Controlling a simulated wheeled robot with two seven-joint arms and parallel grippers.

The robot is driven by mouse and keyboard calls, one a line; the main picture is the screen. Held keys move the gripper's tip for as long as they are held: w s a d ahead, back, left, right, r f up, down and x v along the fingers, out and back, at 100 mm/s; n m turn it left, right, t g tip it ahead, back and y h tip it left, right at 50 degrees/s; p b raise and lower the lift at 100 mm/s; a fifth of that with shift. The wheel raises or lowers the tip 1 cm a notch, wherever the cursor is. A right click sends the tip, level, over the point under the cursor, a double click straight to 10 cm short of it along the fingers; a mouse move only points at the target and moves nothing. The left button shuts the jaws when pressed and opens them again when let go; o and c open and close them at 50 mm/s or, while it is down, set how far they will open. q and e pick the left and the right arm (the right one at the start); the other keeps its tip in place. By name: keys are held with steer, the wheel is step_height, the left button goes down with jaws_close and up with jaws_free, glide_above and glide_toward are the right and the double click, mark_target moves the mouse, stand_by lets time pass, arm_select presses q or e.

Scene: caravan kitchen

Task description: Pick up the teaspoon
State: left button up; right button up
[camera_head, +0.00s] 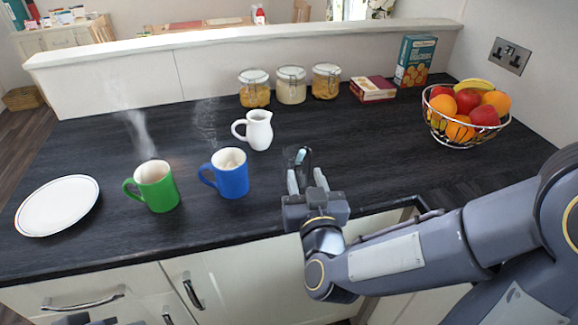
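My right gripper (307,180) is over the front part of the dark worktop, right of the blue mug. Its two pale fingers are spread apart, with nothing clearly held between them. Just beyond the fingertips is a small dark, shiny item with a pale bluish streak (300,156). It may be the teaspoon, but it is too small and too covered by the fingers to be sure. No other teaspoon shows. Only a dark grey tip of what seems to be my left gripper (75,320) shows at the bottom left edge; its fingers cannot be made out.
Steaming green mug (157,188) and blue mug (231,176) stand left of the gripper, with a white jug (259,130) behind. A white plate (57,204) lies far left. Jars (291,86), boxes (373,89) and a fruit bowl (466,138) stand behind. Worktop right of the gripper is clear.

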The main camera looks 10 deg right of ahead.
mark_target(301, 158)
steer(key=w, duration=0.5)
steer(key=w+p, duration=0.1)
steer(key=w, duration=0.1)
steer(key=shift+w+d, duration=0.25)
steer(key=shift+d, duration=0.15)
jaws_close()
